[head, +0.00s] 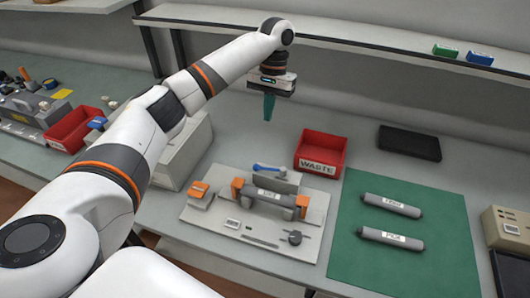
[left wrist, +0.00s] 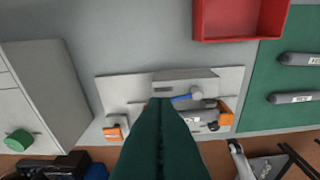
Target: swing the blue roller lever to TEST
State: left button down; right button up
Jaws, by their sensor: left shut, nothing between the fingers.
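The blue roller lever (head: 268,169) is at the back of the pale grey fixture board (head: 215,222), lying roughly level with its rounded end to the left. It also shows in the left wrist view (left wrist: 187,97), just right of my fingertips. A grey roller cartridge (head: 270,196) sits between orange end blocks in front of the lever. No TEST mark is readable. My left gripper (head: 268,107) has green fingers, shut and empty, pointing down above and behind the lever, clear of it. In the left wrist view its fingers (left wrist: 160,105) hide part of the board. My right gripper is not in view.
A red WASTE bin (head: 320,153) stands behind the board to the right. A green mat (head: 405,250) with two labelled cartridges lies right of it. A black tray (head: 409,142) is behind the mat. A shelf (head: 370,48) runs along the wall at the back.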

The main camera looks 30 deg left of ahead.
pick_arm(q)
jog(key=shift+a+r, duration=0.3)
jog(key=shift+r, duration=0.2)
jog(key=p, duration=0.2)
send_near(269, 170)
jog(key=w+a+f, duration=0.2)
jog(key=a+f, duration=0.2)
jog(key=shift+s+f+p, duration=0.4)
jog(key=shift+s+f, duration=0.3)
jog(key=shift+s, duration=0.25)
jog(key=shift+s+d+f, duration=0.15)
jog(key=shift+s+f, duration=0.25)
jog(key=shift+s, duration=0.1)
